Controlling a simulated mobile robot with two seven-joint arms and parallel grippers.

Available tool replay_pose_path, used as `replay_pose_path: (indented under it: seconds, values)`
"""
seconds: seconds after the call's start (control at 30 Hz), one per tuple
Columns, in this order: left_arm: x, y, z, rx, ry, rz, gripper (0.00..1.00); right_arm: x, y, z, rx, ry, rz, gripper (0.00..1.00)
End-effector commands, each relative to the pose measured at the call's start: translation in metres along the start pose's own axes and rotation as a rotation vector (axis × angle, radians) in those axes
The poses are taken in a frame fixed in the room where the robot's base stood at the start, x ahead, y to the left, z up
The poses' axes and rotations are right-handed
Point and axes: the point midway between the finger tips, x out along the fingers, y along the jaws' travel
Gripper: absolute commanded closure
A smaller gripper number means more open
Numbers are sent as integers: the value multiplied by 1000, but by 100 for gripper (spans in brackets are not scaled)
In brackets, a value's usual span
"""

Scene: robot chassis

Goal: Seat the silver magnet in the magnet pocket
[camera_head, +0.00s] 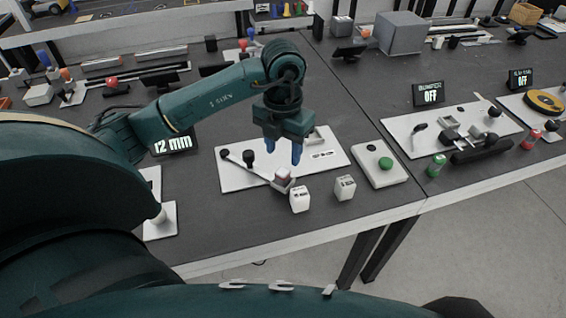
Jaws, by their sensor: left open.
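My left gripper (283,152) points down over a white board (235,181), with its blue fingertips apart and nothing visible between them. Just below the fingertips, at the board's front edge, is a small grey holder with a pinkish-topped block (282,175) in it. I cannot tell whether this is the silver magnet and its pocket. The board also carries a lever with a black knob (248,157) and dark markings or slots (322,154). A pale part behind the gripper is partly hidden. My right gripper is not in view.
Two small white labelled blocks (300,198) stand in front of the board, near the table's front edge. A white box with a green button (385,163) is to the right. A display reading 12 MIN (173,144) is at left. Another equipped white board (450,130) lies farther right.

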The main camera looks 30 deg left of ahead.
Motion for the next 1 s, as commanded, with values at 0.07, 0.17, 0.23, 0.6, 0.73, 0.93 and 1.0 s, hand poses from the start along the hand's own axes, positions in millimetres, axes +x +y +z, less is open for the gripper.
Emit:
replay_pose_path:
  seconds: [0.07,0.17,0.23,0.6,0.73,0.93,1.0]
  values:
    - [-18,0,1,2,-5,1,53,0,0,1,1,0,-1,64]
    - [-35,0,0,1,-4,1,53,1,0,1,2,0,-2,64]
    - [-44,0,1,1,-3,0,53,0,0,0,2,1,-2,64]
    - [-55,0,0,0,1,0,53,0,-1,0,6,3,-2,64]
    - [-55,0,0,0,1,0,53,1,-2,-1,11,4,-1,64]
    - [-55,0,0,0,0,0,53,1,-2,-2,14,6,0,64]
    - [-55,0,0,1,1,0,53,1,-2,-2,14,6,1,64]
